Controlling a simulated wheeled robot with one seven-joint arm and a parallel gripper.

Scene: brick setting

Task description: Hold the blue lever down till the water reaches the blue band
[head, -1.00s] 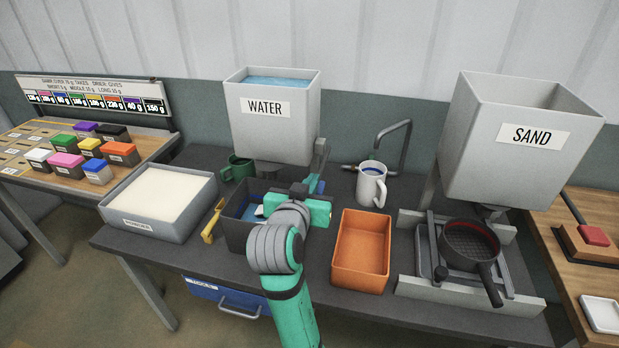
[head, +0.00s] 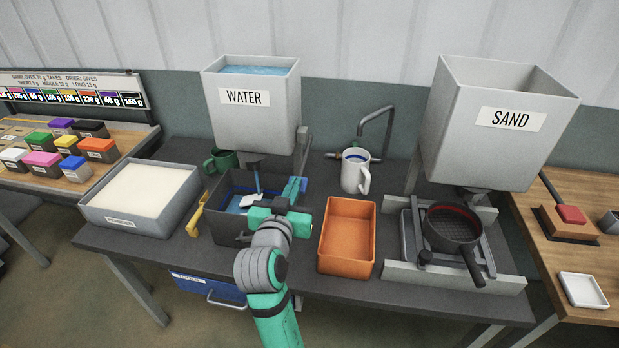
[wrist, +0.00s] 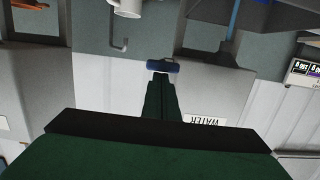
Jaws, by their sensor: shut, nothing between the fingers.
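The blue lever (head: 302,184) hangs from the right side of the grey WATER hopper (head: 245,97). In the wrist view the lever's blue bar (wrist: 163,66) lies across the tips of my gripper (wrist: 161,78). My gripper is shut and empty, at or touching the bar; in the head view its tips are partly hidden. A blue streak (head: 257,182) hangs below the hopper's spout, over a dark grey basin (head: 228,230) with blue inside.
An orange bin (head: 347,263) is right of my arm. Farther right, a dark pan (head: 452,230) sits below the SAND hopper (head: 498,130).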

